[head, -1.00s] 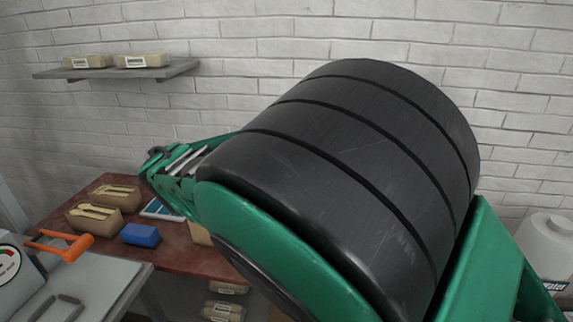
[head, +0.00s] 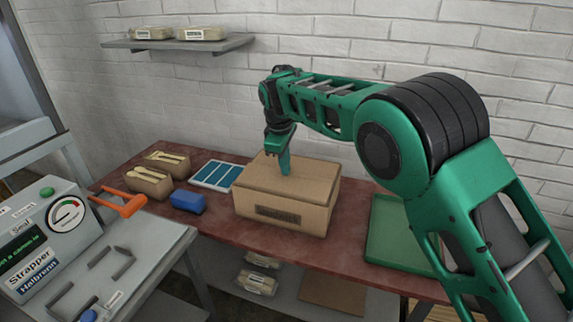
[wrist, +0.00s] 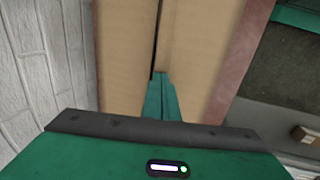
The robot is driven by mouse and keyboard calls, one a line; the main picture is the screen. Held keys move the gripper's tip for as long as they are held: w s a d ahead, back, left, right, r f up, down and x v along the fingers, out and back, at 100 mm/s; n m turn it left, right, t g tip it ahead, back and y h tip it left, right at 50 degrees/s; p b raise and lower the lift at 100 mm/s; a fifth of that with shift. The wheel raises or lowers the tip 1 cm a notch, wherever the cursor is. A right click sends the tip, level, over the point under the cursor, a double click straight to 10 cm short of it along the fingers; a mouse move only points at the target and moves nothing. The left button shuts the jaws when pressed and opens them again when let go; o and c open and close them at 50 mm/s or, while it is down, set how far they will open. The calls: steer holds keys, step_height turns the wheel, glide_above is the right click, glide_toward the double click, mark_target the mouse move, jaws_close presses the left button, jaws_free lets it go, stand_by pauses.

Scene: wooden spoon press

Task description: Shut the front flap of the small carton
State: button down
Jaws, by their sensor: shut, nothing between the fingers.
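The small carton (head: 287,215) is a brown box on the red-brown table, with a dark label on its front face. Its top looks nearly flat in the head view. In the wrist view, a narrow dark gap runs between two top panels; the front flap (wrist: 205,55) is the panel on the right, away from the wall. My gripper (head: 285,172) points down at the middle of the carton top, fingers shut and empty. In the wrist view the fingertips (wrist: 160,76) are at the gap. Whether they touch the cardboard, I cannot tell.
Left of the carton lie a blue-and-white tray (head: 217,176), a blue block (head: 187,202) and open boxes of wooden spoons (head: 148,181). A green tray (head: 395,238) is on the right. A strapping machine (head: 45,245) with an orange lever stands at front left.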

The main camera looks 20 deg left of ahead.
steer(key=shift+w+f, duration=0.25)
steer(key=shift+f, duration=0.4)
steer(key=shift+r, duration=0.1)
stand_by(0.3)
